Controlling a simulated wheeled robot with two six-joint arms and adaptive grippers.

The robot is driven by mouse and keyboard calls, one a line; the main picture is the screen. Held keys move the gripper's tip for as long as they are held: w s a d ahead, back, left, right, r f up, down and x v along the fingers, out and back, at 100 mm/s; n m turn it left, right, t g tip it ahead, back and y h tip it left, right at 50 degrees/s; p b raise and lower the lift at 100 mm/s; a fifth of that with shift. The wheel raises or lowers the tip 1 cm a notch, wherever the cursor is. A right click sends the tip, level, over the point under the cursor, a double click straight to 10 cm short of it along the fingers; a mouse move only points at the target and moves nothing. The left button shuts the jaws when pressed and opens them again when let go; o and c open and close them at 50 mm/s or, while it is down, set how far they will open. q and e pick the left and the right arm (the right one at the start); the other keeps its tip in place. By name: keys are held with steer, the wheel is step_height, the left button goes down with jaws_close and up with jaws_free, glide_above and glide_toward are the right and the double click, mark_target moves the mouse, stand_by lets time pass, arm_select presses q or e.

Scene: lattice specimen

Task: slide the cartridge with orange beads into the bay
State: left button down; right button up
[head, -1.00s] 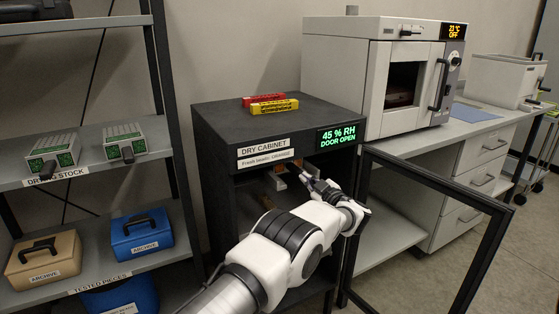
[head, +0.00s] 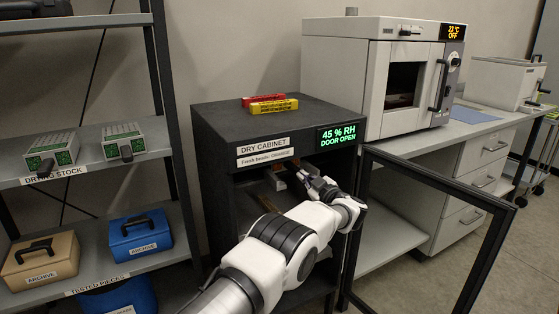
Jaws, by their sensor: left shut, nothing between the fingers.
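The dry cabinet (head: 217,150) stands in the middle with its glass-framed door swung open to the right. Its label reads "Fresh beads: ORANGE". Just inside the opening, under the top edge, is a small block with a pale front and some orange (head: 276,181), perhaps the cartridge; it is too small and partly covered to be sure. My left gripper (head: 304,174) is at the cabinet opening, right beside this block, shut with nothing between its fingers. Whether the fingertips touch the block cannot be told. My left arm hides much of the lower interior. My right gripper is out of view.
The open door frame (head: 488,204) sticks out on the right. An oven (head: 345,87) stands on the bench.

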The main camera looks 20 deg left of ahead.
arm_select(q)
steer(key=shift+r, duration=0.15)
steer(key=p+v, duration=0.4)
steer(key=v, duration=0.1)
steer(key=shift+s+d, duration=0.25)
steer(key=shift+d, duration=0.05)
step_height(320, 180, up, 10)
steer(key=shift+f, duration=0.15)
stand_by(0.4)
